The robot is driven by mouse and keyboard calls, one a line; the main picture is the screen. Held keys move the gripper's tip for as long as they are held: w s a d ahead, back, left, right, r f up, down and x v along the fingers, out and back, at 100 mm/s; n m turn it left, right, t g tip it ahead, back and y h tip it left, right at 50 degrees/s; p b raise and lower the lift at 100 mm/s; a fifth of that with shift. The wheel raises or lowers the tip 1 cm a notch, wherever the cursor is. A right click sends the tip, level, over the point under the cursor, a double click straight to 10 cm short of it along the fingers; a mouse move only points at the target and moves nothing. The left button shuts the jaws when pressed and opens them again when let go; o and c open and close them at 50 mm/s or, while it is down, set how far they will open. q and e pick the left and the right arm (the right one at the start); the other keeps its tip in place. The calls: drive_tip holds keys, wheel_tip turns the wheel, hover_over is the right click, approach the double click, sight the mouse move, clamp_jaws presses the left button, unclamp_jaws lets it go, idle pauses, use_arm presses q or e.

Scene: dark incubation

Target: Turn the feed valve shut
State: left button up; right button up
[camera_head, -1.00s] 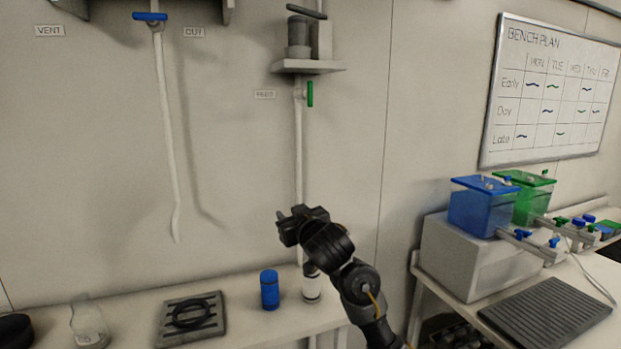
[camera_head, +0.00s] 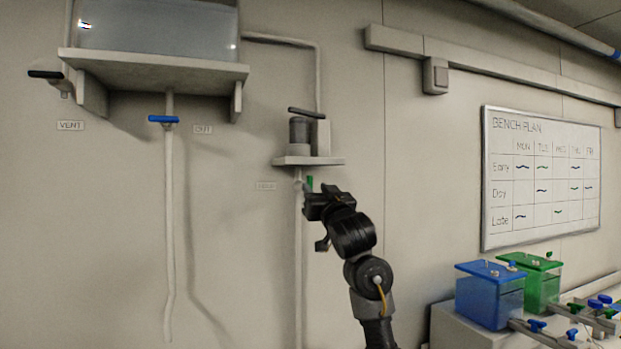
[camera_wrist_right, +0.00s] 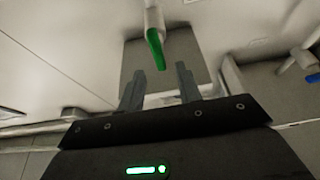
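The feed valve's green handle (camera_head: 310,182) hangs upright beside the pale pipe (camera_head: 298,240), below a small wall shelf. A faint label (camera_head: 265,187) is left of it. My right gripper (camera_head: 309,194) is at the handle's lower end in the head view and hides part of it. In the right wrist view, the green handle (camera_wrist_right: 156,48) lies just beyond the fingertips, in line with the gap between them. There my right gripper (camera_wrist_right: 160,70) is open, with nothing between its fingers. The left gripper is not in view.
A shelf (camera_head: 308,161) with a grey fitting stands right above the valve. A blue valve handle (camera_head: 163,119) sits on another pipe to the left, under a tank. Blue (camera_head: 490,296) and green (camera_head: 542,284) containers stand at lower right. The wall around the valve is mostly clear.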

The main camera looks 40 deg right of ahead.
sight(311, 183)
drive_tip(key=p+x, duration=0.2)
drive_tip(key=x, duration=0.3)
drive_tip(key=shift+w+d+r, duration=0.1)
drive_tip(key=shift+w, duration=0.2)
drive_tip(key=shift+c, duration=0.4)
clamp_jaws()
